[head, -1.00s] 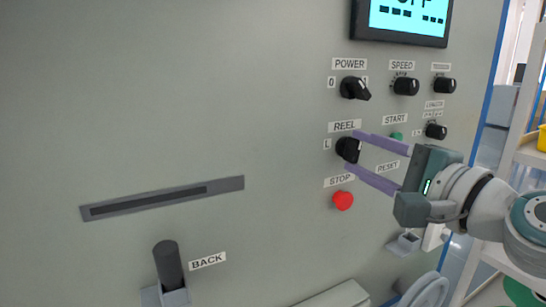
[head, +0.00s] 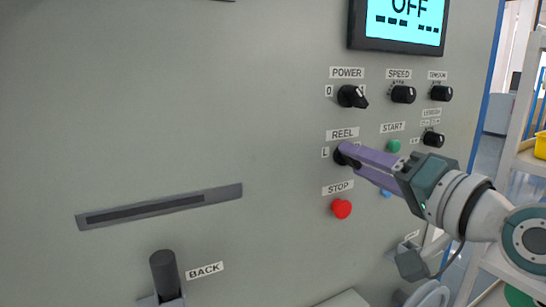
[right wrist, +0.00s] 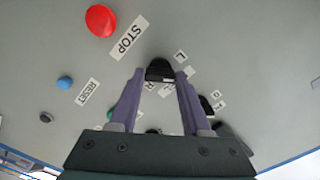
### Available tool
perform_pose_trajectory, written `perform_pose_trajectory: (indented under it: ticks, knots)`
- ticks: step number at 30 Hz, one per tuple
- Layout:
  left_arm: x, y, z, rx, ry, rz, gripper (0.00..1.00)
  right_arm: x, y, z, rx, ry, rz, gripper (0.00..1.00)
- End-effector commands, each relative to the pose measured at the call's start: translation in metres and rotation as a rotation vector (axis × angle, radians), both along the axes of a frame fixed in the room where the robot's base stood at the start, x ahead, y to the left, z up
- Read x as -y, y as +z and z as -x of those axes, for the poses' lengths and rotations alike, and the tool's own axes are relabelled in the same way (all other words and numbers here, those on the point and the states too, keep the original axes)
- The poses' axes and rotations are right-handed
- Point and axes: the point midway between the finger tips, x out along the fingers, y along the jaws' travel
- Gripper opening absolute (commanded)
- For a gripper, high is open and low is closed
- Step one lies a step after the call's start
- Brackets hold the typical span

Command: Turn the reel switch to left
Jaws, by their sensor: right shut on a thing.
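The black reel switch (head: 341,156) sits on the grey panel under the REEL label (head: 342,134), with the L mark to its left. My right gripper (head: 346,154) is shut on the switch, its purple fingers partly covering it. In the right wrist view the fingertips of the right gripper (right wrist: 160,76) are on either side of the black knob of the reel switch (right wrist: 159,68). The knob's exact pointing direction is hard to tell behind the fingers. My left gripper is not in view.
The power switch (head: 352,96) is above and the red stop button (head: 341,208) below. The green start button (head: 393,146) and blue reset button (right wrist: 64,82) are close by. The screen (head: 400,22) reads OFF. A shelf (head: 530,160) stands at the right.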

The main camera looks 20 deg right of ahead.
Motion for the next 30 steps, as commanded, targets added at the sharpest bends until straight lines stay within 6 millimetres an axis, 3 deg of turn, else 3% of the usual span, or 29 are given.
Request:
perform_pose_trajectory:
  ticks: [9, 24, 25, 30]
  knots:
    - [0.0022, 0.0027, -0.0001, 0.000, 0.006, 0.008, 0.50, 0.0001, 0.0010, 0.0000, 0.010, -0.001, 0.102, 0.00]
    - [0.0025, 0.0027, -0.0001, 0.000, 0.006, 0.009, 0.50, 0.0002, 0.0009, -0.0001, 0.012, 0.000, 0.120, 0.00]
    - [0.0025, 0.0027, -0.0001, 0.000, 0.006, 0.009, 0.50, 0.0002, 0.0009, -0.0001, 0.012, -0.001, 0.120, 0.50]
    - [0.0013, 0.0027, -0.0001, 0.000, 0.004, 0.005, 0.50, 0.0002, 0.0007, -0.0001, 0.011, -0.001, 0.118, 0.69]
